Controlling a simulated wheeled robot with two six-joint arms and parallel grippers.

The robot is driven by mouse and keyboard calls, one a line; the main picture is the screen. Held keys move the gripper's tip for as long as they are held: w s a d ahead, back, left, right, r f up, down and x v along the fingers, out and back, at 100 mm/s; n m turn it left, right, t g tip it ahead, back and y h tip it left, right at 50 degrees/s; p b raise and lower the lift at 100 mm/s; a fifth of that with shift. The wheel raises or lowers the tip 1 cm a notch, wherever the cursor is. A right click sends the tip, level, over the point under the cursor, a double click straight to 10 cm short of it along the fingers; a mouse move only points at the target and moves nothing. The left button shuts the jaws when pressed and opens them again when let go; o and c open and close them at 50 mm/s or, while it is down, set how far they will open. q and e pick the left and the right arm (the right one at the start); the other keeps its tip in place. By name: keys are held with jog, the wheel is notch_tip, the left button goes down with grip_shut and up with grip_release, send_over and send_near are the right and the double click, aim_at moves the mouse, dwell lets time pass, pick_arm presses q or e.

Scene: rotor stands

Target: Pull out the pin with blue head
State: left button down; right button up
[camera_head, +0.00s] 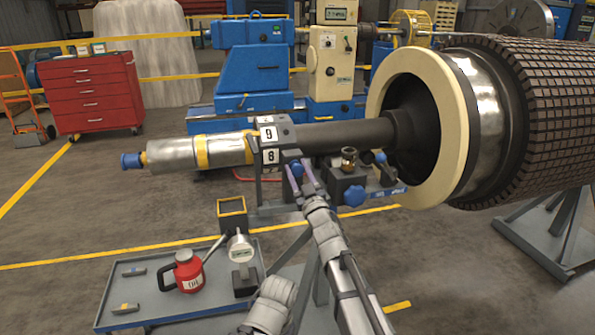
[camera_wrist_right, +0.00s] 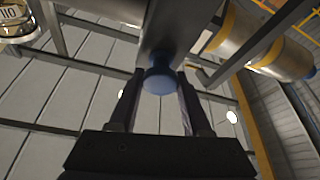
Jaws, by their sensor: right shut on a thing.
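The pin with the blue head (camera_head: 297,168) sits at the front of the clamp block marked 9 and 8 (camera_head: 269,146), on the rotor shaft. My right gripper (camera_head: 299,170) reaches up to it from below, with one finger on each side of the blue head. In the right wrist view the blue head (camera_wrist_right: 160,81) lies between the two fingers (camera_wrist_right: 160,77), against the dark underside of the block. The gripper is shut on it. The pin's shank is hidden. My left gripper is out of view.
The large rotor (camera_head: 490,120) fills the right side. A blue star knob (camera_head: 355,196) and a small blue knob (camera_head: 380,157) are close right of the gripper.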

grip_shut()
dwell(0.7)
jog(key=s, duration=0.2)
jog(key=s+d, duration=0.1)
jog(key=shift+s, duration=0.35)
jog(key=shift+w+a+f, duration=0.1)
jog(key=o, duration=1)
grip_release()
jog(key=shift+o, duration=0.2)
jog(key=b, duration=0.3)
send_near(297, 167)
jog(key=shift+s+d+f, duration=0.2)
jog(key=shift+s, duration=0.45)
